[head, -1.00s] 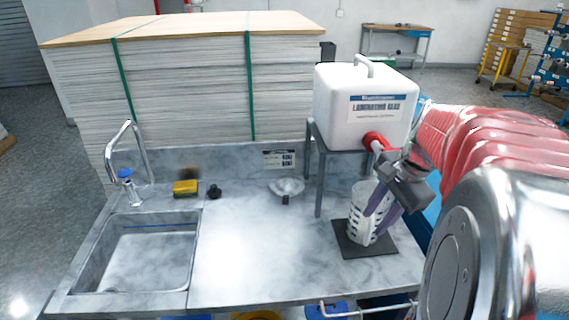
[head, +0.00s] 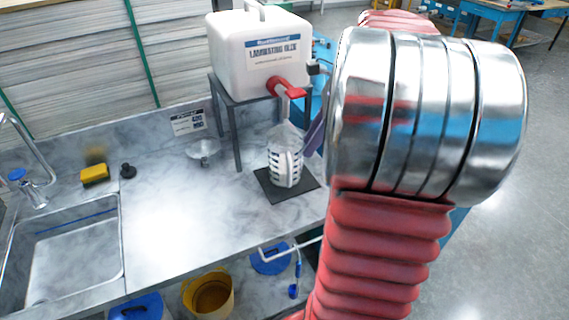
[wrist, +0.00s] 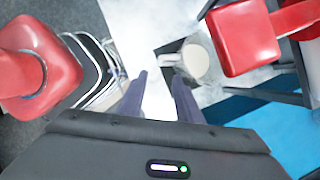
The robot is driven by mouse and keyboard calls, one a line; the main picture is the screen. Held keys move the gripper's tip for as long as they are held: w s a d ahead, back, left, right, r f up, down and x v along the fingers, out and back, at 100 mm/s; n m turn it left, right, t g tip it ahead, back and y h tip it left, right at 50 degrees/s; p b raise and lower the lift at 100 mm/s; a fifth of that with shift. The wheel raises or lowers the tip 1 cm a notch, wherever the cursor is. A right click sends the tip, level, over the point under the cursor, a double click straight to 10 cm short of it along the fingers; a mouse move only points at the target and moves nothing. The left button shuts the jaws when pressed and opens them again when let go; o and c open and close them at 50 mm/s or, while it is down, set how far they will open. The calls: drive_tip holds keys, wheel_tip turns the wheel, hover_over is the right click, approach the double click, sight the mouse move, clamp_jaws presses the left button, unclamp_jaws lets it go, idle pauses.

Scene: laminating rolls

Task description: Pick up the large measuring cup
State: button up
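The large measuring cup (head: 286,163) is a clear jug with white slotted markings. It stands upright on a dark square mat (head: 268,187) under the red tap (head: 288,87) of the white glue container (head: 260,50). The wrist view shows the cup (wrist: 197,61) from above, with a pale round inside and its handle pointing left. My gripper (wrist: 158,80) is open and empty, its two purple fingers short of the cup. In the head view, one finger shows just right of the cup; my arm hides the rest of the gripper.
The container sits on a grey metal stand (head: 234,140) behind the cup. The sink (head: 70,250), yellow sponge (head: 95,175), small black object (head: 128,171) and a shallow metal dish (head: 203,149) are to the left. The counter's middle is clear. A yellow bucket (head: 212,295) stands below.

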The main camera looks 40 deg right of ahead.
approach(289, 185)
drive_tip(key=shift+w+a+f, duration=0.2)
drive_tip(key=shift+w+f, duration=0.15)
drive_tip(key=shift+w, duration=0.15)
drive_tip(key=shift+w+a+f, duration=0.15)
drive_tip(key=shift+w+f, duration=0.2)
drive_tip(key=shift+w, duration=0.15)
drive_tip(key=shift+x, duration=2.6)
clamp_jaws()
drive_tip(key=shift+r, duration=0.1)
